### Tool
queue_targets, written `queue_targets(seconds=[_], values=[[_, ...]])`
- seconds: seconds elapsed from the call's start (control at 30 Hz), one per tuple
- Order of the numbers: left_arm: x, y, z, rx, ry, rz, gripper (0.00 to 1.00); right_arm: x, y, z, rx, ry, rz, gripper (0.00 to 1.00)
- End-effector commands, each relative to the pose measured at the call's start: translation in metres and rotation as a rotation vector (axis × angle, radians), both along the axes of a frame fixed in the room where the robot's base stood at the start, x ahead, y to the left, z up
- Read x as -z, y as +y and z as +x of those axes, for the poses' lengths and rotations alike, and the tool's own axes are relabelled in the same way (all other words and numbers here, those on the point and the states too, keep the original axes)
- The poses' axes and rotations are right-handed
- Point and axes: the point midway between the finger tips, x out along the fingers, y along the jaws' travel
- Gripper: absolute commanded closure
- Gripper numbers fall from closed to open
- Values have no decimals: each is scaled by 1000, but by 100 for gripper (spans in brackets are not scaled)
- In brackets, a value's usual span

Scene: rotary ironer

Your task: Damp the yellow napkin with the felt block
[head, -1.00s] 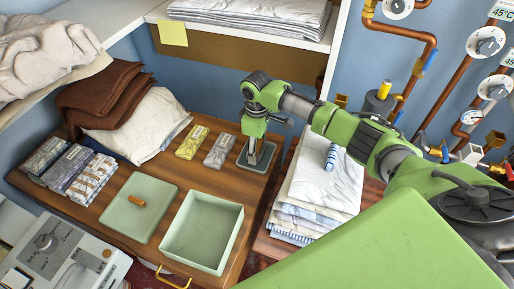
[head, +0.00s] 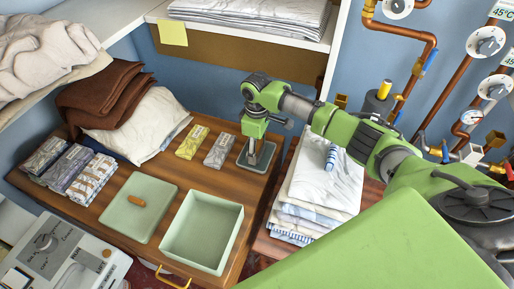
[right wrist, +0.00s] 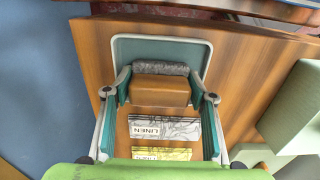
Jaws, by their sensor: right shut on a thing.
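The yellow napkin (head: 192,141) lies folded in a labelled band on the wooden table. Its edge also shows in the right wrist view (right wrist: 162,154), beyond a grey napkin (right wrist: 165,128). The felt block (right wrist: 160,91) has a brown body and a dark grey felt strip. My right gripper (head: 252,159) points down over a shallow grey-green tray (head: 243,163). In the right wrist view its fingers (right wrist: 160,84) are shut on the felt block's two sides, with the block over the tray. I cannot tell whether the block touches the tray floor. My left gripper is not in view.
The grey napkin (head: 218,150) lies between the yellow one and the tray. An open green box (head: 230,246) and its lid (head: 126,223) stand in front. Dark and patterned napkins (head: 68,169) lie at left. A linen stack (head: 316,203) stands to the right under my arm.

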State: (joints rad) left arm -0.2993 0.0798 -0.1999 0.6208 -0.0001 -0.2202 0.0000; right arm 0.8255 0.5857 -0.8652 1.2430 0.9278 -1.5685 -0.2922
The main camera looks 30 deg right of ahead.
Motion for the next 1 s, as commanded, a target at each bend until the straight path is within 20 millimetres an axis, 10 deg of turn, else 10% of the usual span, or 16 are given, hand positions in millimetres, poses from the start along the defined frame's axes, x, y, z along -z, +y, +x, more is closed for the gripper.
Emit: queue_targets(seconds=[1.0], values=[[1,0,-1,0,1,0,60,6,0,0,0,0,0,66]])
